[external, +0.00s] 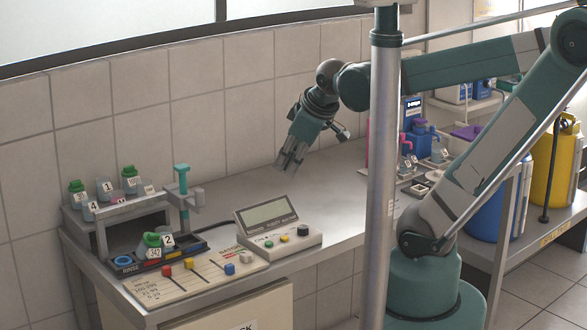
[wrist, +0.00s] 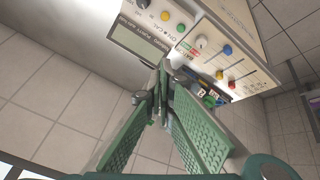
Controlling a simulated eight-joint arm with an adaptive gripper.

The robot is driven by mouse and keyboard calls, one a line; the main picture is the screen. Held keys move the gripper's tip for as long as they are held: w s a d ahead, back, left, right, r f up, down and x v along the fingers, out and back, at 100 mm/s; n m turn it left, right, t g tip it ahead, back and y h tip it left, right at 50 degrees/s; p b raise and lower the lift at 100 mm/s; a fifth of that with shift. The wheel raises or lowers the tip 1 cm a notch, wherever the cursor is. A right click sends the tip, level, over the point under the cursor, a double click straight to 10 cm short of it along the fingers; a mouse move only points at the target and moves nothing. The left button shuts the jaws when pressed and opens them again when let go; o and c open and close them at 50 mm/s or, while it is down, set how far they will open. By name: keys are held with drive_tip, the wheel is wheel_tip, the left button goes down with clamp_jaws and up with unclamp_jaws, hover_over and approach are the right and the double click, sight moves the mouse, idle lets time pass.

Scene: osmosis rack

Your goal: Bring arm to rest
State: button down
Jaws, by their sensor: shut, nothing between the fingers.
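My gripper (external: 287,166) hangs in the air above the back of the metal bench, near the tiled wall, in the external view. Its fingers point down and to the left. In the wrist view my gripper (wrist: 160,72) has its fingertips together with nothing between them. It is apart from everything on the bench.
A display console (external: 277,232) stands below and in front of my gripper. A slider panel (external: 190,280) and a rack (external: 130,207) with several green-capped bottles are at the left. A metal pole (external: 383,150) stands in the foreground. More bottles and a tray (external: 405,172) are at the right.

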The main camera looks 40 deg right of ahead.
drive_tip(key=d+m, duration=0.1)
drive_tip(key=m, duration=0.1)
drive_tip(key=s+d+r+m, duration=0.1)
drive_tip(key=d+m, duration=0.1)
drive_tip(key=s+d+m+t, duration=0.1)
drive_tip(key=m, duration=0.1)
drive_tip(key=shift+d+r+m, duration=0.3)
drive_tip(key=shift+r, duration=0.05)
idle(0.9)
